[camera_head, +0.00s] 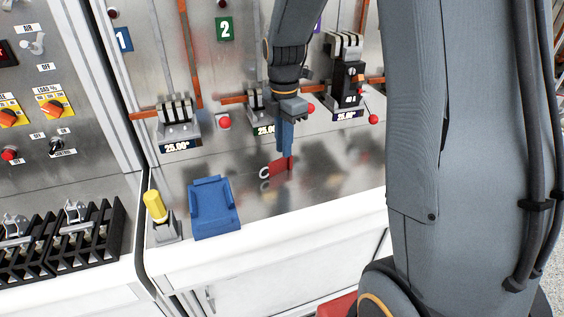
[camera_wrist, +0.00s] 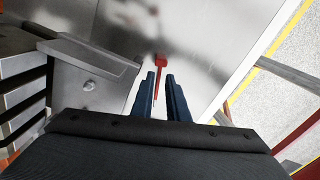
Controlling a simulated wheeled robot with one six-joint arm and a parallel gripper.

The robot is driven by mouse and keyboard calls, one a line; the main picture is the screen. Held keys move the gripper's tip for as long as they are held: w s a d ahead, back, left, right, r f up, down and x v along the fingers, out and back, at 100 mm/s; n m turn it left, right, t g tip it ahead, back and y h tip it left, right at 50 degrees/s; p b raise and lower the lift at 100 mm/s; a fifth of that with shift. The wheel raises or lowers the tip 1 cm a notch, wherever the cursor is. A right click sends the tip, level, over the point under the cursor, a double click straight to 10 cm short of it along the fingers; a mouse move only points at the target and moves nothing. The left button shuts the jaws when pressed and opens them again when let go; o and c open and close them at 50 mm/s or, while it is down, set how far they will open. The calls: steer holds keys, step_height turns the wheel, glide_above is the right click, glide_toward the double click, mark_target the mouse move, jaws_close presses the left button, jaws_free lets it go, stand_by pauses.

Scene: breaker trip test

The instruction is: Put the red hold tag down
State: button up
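The red hold tag (camera_head: 280,167) is at my fingertips, low over or on the steel counter. I cannot tell if it touches the counter. Its white hook (camera_head: 264,172) points left. My gripper (camera_head: 285,153) points down with its two blue fingers. In the wrist view the tag (camera_wrist: 159,64) shows nearly edge-on, reaching past the fingertips of my gripper (camera_wrist: 160,76). It runs close to the left finger, with a gap to the right finger, so the fingers look open around it.
A blue holder (camera_head: 213,208) and a yellow-topped device (camera_head: 156,206) stand to the left on the steel counter (camera_head: 330,170). Bare steel lies right of the tag, before the white front edge (camera_head: 320,205).

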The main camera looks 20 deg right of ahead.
mark_target(283, 164)
steer(key=shift+a+f+p, duration=0.2)
steer(key=shift+f+p, duration=0.3)
steer(key=shift+f, duration=1.15)
jaws_close()
steer(key=shift+r, duration=0.2)
